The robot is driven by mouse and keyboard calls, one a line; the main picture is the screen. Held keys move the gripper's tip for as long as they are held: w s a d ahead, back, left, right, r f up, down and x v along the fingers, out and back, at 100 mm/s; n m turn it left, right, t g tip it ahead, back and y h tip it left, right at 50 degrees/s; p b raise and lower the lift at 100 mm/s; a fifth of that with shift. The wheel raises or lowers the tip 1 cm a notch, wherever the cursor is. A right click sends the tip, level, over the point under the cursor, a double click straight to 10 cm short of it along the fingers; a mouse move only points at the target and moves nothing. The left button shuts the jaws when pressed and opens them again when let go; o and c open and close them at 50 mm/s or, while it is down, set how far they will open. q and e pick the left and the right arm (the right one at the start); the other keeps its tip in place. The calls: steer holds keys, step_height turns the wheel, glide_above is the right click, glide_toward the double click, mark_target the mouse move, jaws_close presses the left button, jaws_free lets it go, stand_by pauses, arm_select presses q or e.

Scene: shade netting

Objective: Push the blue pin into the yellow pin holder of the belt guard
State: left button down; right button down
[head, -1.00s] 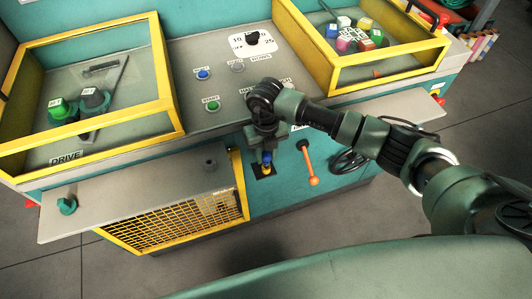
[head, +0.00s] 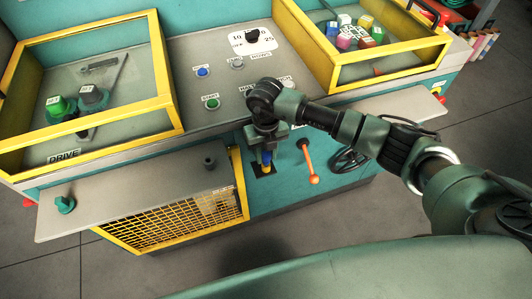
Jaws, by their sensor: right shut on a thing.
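The blue pin (head: 267,157) stands upright below my right gripper (head: 266,148), which is shut on its top. The pin's lower end is at the yellow pin holder (head: 266,166), set on a dark plate on the teal machine front. I cannot tell how deep the pin sits in the holder. The belt guard (head: 180,222), a yellow frame with mesh, is just left of the holder. The gripper's wrist hides most of its fingers. My left gripper is not in view.
An orange lever (head: 308,161) and a black handwheel (head: 350,160) are right of the pin. A grey shelf (head: 130,197) with a teal knob (head: 65,204) juts out at left. Buttons and a dial (head: 252,36) are on the panel above. Yellow-framed boxes flank the panel.

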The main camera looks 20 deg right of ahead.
mark_target(266, 154)
steer(key=shift+f, duration=0.3)
steer(key=shift+f+b, duration=0.5)
steer(key=shift+b, duration=0.15)
steer(key=shift+f, duration=0.1)
steer(key=c, duration=1)
jaws_free()
step_height(266, 154, up, 8)
steer(key=shift+f+b, duration=0.1)
steer(key=shift+b, duration=0.5)
